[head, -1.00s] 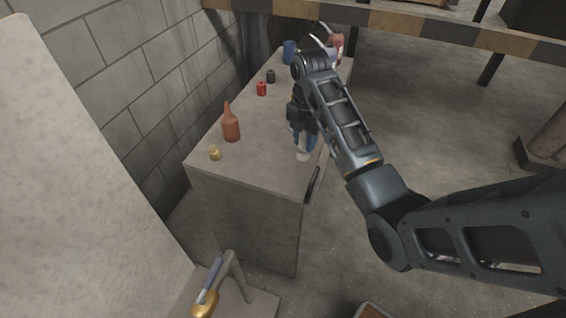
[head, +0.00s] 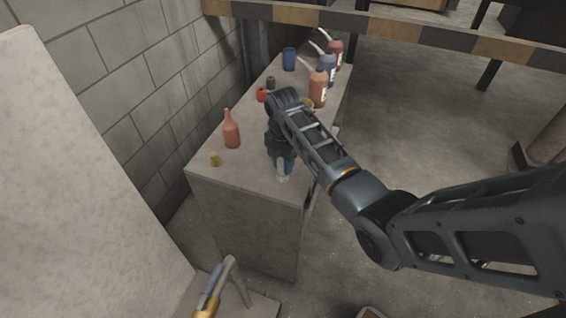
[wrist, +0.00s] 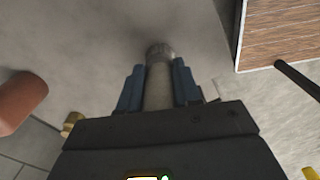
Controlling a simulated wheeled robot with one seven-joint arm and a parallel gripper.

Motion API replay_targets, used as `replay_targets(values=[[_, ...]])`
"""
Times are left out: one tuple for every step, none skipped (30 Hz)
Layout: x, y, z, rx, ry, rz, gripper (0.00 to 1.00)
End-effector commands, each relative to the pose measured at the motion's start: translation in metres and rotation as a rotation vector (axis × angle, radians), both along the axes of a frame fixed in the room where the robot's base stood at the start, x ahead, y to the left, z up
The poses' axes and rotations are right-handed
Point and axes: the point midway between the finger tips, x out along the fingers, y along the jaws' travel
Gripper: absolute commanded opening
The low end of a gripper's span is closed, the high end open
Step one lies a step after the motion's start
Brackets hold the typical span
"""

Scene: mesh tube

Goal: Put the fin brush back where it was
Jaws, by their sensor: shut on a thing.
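My gripper (head: 283,166) is over the near end of the grey counter (head: 240,178), close to its front edge. Its blue fingers (wrist: 158,85) are shut on a pale, round-handled thing (wrist: 157,93), which I take to be the fin brush. It lies between the fingers and its grey ribbed end points away from the wrist. In the head view only its pale tip (head: 282,178) shows below the fingers. I cannot tell whether it touches the counter.
An orange-brown bottle (head: 231,130) and a small brass piece (head: 215,159) stand left of my gripper. A red cap (head: 262,95), a dark cap (head: 271,82), a blue cup (head: 289,59) and spouted bottles (head: 318,88) stand farther back.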

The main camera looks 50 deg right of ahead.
Motion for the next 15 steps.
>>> replay_targets(values=[[0.0001,-0.0001,0.0001,0.000,0.000,0.000,0.02],[0.0000,-0.0001,-0.0005,0.000,0.000,0.000,0.02],[0.0000,-0.0001,-0.0017,0.000,0.000,0.000,0.02],[-0.0001,-0.0001,-0.0027,0.000,0.000,0.000,0.02],[-0.0002,0.0000,-0.0026,0.000,0.000,0.000,0.35],[-0.0002,0.0000,-0.0024,0.000,0.000,0.000,0.39],[-0.0002,0.0000,-0.0023,0.000,0.000,0.000,0.41],[-0.0002,0.0000,-0.0023,0.000,0.000,0.000,0.44],[-0.0002,0.0000,-0.0023,0.000,0.000,0.000,0.48],[-0.0002,0.0000,-0.0023,0.000,0.000,0.000,0.51],[-0.0002,0.0000,-0.0022,0.000,0.000,0.000,0.54],[-0.0002,0.0000,-0.0022,0.000,0.000,0.000,0.58],[-0.0002,0.0000,-0.0022,0.000,0.000,0.000,0.58],[-0.0002,0.0000,-0.0022,0.000,0.000,0.000,0.58],[-0.0002,0.0000,-0.0022,0.000,0.000,0.000,0.58]])
